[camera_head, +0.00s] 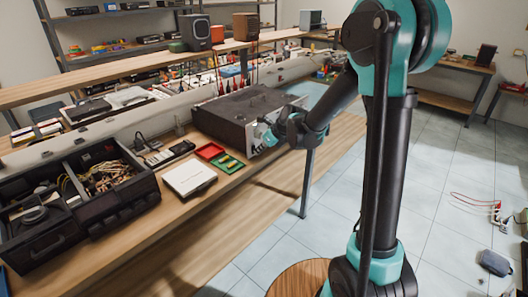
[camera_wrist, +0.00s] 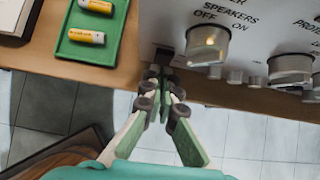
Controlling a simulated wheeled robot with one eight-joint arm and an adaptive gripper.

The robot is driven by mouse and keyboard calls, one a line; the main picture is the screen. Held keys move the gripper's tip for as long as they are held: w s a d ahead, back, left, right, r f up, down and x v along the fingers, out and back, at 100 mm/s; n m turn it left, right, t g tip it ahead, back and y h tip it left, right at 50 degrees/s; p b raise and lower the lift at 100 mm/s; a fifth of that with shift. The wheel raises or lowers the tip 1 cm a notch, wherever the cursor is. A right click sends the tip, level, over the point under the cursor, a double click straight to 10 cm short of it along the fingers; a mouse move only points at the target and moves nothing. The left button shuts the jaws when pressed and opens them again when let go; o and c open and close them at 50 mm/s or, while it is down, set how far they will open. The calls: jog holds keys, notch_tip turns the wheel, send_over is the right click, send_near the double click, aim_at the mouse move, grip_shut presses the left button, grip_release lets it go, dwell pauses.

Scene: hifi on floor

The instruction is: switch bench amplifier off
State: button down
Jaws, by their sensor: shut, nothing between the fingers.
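The bench amplifier (camera_head: 240,108) is a dark, wide box on the bench in the head view, its silver front panel facing my arm. The wrist view shows part of that panel (camera_wrist: 180,22), with the words SPEAKERS, OFF and ON, and a word ending in ER cut off at the top. A round metal knob (camera_wrist: 208,46) sits by OFF and ON. My gripper (camera_wrist: 161,76) is shut and empty, its tips at the panel's lower left edge, left of the knob. A small dark part lies just beyond the tips; I cannot tell whether they touch it. My gripper (camera_head: 266,134) partly hides the panel.
A green tray with batteries (camera_head: 228,164), a red tray (camera_head: 210,151) and a white box (camera_head: 189,177) lie left of the amplifier. An open black case with wires (camera_head: 100,222) stands further left. More knobs (camera_wrist: 290,68) line the panel. Tiled floor is clear below.

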dwell(0.4)
jog(key=shift+w+a+f+t+y, duration=0.1)
jog(key=shift+w+a+t+y, duration=0.1)
jog(key=shift+t+y, duration=0.1)
jog(key=shift+r, duration=0.85)
